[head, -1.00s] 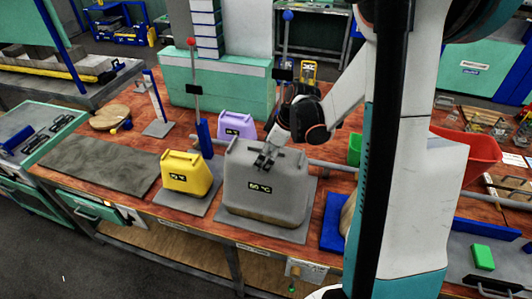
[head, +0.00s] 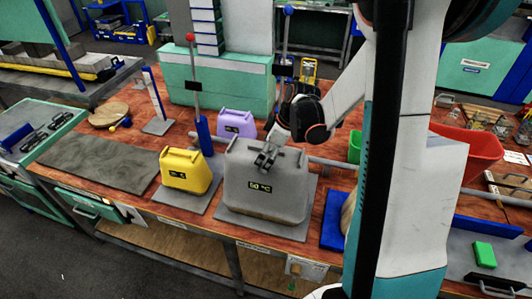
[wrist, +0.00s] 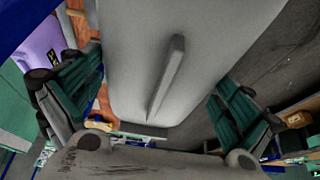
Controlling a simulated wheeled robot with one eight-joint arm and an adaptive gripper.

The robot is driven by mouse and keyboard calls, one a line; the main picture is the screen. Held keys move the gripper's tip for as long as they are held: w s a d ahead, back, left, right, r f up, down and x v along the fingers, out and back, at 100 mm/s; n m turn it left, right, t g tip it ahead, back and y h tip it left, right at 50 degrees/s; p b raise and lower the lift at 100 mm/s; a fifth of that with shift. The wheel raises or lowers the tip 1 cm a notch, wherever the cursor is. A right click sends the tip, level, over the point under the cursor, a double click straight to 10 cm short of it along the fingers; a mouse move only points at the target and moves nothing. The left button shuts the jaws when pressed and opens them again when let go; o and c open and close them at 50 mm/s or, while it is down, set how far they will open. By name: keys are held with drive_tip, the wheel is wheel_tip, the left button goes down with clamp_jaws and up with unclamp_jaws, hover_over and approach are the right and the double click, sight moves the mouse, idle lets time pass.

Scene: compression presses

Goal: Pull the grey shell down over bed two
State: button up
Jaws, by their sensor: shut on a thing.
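The grey shell (head: 285,187) is a large box-shaped cover with a small dark display. It sits over a grey base plate (head: 310,205) on the wooden bench, and a thin tan strip shows under its front lower edge. My gripper (head: 266,159) is at the top of the shell and shut on it. In the wrist view, the shell (wrist: 130,50) with its raised ridge lies between the two green-padded fingers of my gripper (wrist: 165,100). The exact contact at the fingertips is hidden.
A yellow shell (head: 187,172) stands close on the left, and a lilac one (head: 236,124) behind. Upright levers with a red knob (head: 190,37) and blue knob (head: 288,10) rise behind. A dark mat (head: 98,165) lies left.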

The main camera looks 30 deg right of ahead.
drive_tip(key=shift+f+b, duration=0.3)
drive_tip(key=o, duration=1.2)
drive_tip(key=v, duration=1.2)
